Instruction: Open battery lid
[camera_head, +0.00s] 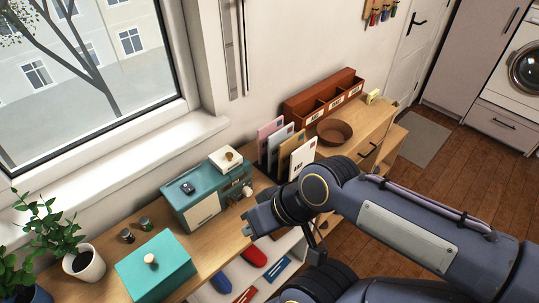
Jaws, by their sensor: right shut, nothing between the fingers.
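A teal device (178,205) with a cream panel (203,209) on its front stands on the wooden sideboard, left of centre. The panel looks closed; I cannot tell for sure that it is the battery lid. Two small dark cylinders (127,236), perhaps batteries, stand to its left. My right gripper (248,224) is shut and empty. It is in front and to the right of the device, near the sideboard's front edge, and appears apart from the panel. My right arm hides part of the sideboard. My left gripper is not in view.
A teal box (168,278) with a round knob and a potted plant (88,266) stand at the left. Upright envelopes (298,155), a brown bowl (334,132) and a red-brown sorter (325,97) stand at the right.

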